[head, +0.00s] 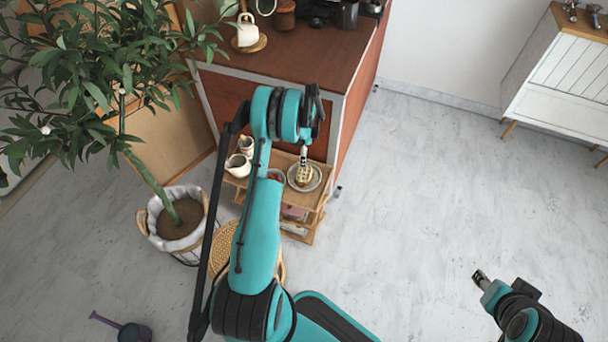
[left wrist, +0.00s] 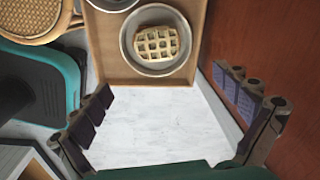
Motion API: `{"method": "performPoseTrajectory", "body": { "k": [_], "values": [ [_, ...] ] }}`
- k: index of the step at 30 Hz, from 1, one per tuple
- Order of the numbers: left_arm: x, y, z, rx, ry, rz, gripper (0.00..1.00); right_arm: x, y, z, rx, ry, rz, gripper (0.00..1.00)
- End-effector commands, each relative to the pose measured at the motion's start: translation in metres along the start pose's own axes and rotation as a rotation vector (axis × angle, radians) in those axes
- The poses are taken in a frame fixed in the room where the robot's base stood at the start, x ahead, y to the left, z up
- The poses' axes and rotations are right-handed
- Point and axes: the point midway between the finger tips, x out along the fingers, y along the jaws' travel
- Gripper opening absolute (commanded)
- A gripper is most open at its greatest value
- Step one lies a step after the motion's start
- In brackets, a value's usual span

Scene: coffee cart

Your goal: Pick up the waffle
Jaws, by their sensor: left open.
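The waffle (left wrist: 157,44) is golden with a grid pattern and lies on a round grey plate (left wrist: 130,50) near the edge of a wooden tray-like cart top (left wrist: 107,62). In the head view the waffle (head: 304,179) shows small on its plate (head: 317,183), just below my left gripper (head: 304,153). In the left wrist view my left gripper (left wrist: 162,84) has its fingers wide apart with nothing between them; the waffle is beyond the fingertips, toward the top of the picture. My right gripper (head: 480,277) is far off to the right over the floor, and its jaws are too small to read.
A wooden cabinet (head: 345,80) stands beside the cart. White jugs (head: 238,165) stand on the cart left of the plate. A woven stool (head: 222,250) and a potted plant (head: 175,225) are at left. The floor at right is clear.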

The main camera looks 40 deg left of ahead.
Motion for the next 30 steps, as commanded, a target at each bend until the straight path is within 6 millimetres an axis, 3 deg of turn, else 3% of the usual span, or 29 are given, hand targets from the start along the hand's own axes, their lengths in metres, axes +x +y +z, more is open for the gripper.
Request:
{"method": "performPoseTrajectory", "body": {
  "k": [1, 3, 9, 17, 24, 30],
  "values": [
    [0.019, 0.0, 0.009, 0.02, -0.001, 0.012, 1.0, 0.0, 0.0, 0.0, 0.0, 0.0, 0.0, 0.4],
    [0.036, 0.002, 0.015, 0.048, -0.001, 0.028, 1.0, 0.001, 0.0, 0.0, 0.0, 0.0, 0.0, 0.4],
    [0.065, 0.005, 0.023, 0.077, -0.001, 0.042, 1.0, 0.005, 0.0, 0.003, 0.0, 0.0, 0.0, 0.4],
    [0.09, 0.004, 0.02, 0.077, -0.001, 0.042, 1.0, 0.015, 0.0, 0.011, 0.0, 0.0, 0.0, 0.4],
    [0.127, 0.001, 0.015, 0.077, -0.001, 0.041, 1.0, 0.032, 0.0, 0.023, 0.0, 0.0, 0.0, 0.4],
    [0.131, 0.001, 0.016, 0.076, -0.001, 0.041, 1.0, 0.032, 0.0, 0.023, 0.0, 0.0, 0.0, 0.4]
  ]
}}
